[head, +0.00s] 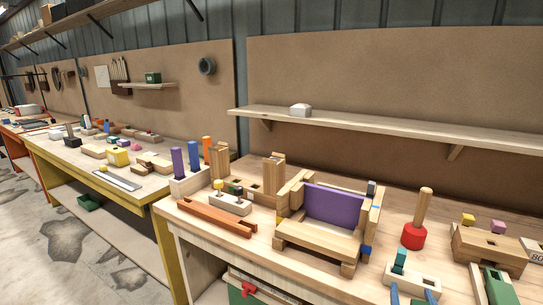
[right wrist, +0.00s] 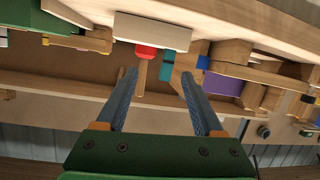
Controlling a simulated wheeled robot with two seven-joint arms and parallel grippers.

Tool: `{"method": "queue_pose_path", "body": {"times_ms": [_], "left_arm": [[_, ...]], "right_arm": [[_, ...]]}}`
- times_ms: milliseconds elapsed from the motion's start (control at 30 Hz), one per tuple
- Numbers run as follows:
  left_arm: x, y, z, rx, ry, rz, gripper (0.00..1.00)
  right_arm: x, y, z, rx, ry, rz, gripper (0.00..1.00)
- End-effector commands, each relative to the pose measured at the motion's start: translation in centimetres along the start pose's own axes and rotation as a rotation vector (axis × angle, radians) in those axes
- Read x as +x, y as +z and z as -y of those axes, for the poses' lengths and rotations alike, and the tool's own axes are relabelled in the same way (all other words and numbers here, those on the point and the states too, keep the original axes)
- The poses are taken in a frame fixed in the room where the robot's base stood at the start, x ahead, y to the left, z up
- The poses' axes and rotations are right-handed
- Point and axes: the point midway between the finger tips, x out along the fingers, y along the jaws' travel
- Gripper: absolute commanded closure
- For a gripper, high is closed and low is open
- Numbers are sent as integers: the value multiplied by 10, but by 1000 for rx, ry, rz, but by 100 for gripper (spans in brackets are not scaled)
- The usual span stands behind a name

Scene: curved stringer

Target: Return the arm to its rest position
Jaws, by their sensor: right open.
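My right gripper (head: 411,289) shows at the bottom edge of the head view as two blue fingertips, apart, just in front of a pale block with a green piece (head: 399,262). In the right wrist view, which is upside down, both fingers of this gripper (right wrist: 158,72) are spread with nothing held between them. A pale block (right wrist: 152,31) and a red-based peg (right wrist: 146,52) lie beyond the fingertips. The rest of the right arm is out of the head view. My left gripper is not in view.
A wooden assembly with a purple panel (head: 334,206) stands on the bench left of the gripper. The red-based peg (head: 414,236) stands upright behind it. A wooden block (head: 489,250) and a green piece (head: 499,287) are to the right. A shelf (head: 400,131) runs along the wall.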

Motion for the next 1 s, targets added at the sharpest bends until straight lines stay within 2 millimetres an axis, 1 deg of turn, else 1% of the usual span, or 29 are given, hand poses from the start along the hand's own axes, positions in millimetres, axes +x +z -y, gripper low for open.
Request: {"method": "queue_pose_path", "body": {"times_ms": [33, 167, 200, 267, 300, 367, 400, 467, 500, 567, 600, 667, 700, 733, 800, 867, 900, 967, 1000], "left_arm": [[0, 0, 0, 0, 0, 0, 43], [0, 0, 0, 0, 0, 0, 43], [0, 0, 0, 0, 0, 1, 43], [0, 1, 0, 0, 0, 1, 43], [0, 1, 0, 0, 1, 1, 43], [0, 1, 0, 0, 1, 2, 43], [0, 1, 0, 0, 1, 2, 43], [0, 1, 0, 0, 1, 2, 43], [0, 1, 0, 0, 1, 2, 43], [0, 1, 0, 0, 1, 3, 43], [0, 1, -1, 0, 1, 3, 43], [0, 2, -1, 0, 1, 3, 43], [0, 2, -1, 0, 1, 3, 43], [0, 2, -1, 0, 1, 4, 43], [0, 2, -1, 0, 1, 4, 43], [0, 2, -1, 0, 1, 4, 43], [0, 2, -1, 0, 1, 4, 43], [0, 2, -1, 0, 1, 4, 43], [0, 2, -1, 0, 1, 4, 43]], "right_arm": [[-5, 17, 3, -19, -18, 49, 31], [-26, 66, 14, -84, -79, 202, 31], [-34, 82, 17, -103, -102, 251, 31], [-47, 104, 21, -135, -136, 325, 31], [-57, 119, 24, -157, -161, 375, 31], [-74, 141, 28, -189, -200, 452, 31], [-86, 155, 30, -211, -227, 504, 31], [-106, 175, 33, -243, -271, 579, 31], [-119, 187, 34, -264, -300, 629, 31], [-141, 205, 36, -296, -347, 704, 31], [-155, 216, 37, -318, -379, 753, 31], [-178, 230, 37, -347, -427, 824, 31], [-194, 238, 37, -366, -462, 870, 31], [-205, 245, 37, -381, -486, 906, 31], [-190, 266, 42, -383, -478, 912, 31], [-182, 284, 46, -385, -478, 923, 31], [-178, 298, 47, -388, -477, 931, 31], [-172, 318, 49, -391, -478, 943, 31], [-170, 332, 50, -394, -479, 951, 31]]}}
